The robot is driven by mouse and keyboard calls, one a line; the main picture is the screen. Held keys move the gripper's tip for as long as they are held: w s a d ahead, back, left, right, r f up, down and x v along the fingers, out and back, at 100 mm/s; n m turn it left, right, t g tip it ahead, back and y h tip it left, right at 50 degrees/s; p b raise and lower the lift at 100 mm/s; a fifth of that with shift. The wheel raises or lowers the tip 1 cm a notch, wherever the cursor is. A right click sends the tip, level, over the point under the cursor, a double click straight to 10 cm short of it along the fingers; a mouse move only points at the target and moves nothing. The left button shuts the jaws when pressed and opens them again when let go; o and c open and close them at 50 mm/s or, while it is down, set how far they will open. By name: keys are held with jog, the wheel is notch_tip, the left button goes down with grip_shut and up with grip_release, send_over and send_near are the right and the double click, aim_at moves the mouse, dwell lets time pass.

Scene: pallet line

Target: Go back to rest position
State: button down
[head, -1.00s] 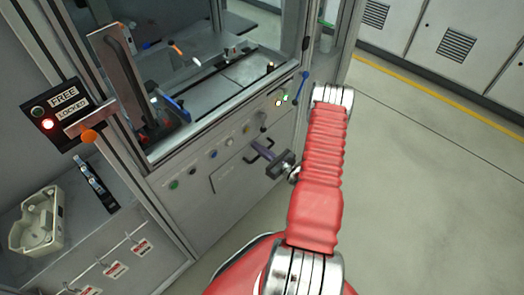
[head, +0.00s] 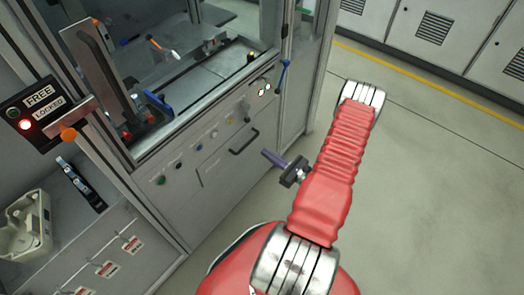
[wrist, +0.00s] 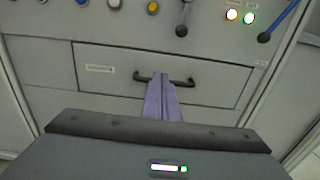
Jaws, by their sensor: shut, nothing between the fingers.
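My gripper (head: 272,158) shows in the head view as a dark body with purple-grey fingers, to the left of my red arm. It points left toward the cabinet front, with floor and panel behind it. In the wrist view its two fingers (wrist: 162,98) are together and hold nothing. Their tips overlap the black handle (wrist: 180,80) of a grey drawer in that view. In the head view the fingertips are apart from this handle (head: 243,141).
The cabinet front carries several coloured buttons (head: 161,180) and a blue lever (head: 283,75). A panel marked FREE and LOCKED (head: 38,108) glows red at left. A pale tray (head: 25,225) sits on the lower left shelf. Open floor (head: 440,190) lies to the right.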

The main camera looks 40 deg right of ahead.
jog(key=shift+s, duration=0.45)
dwell(0.4)
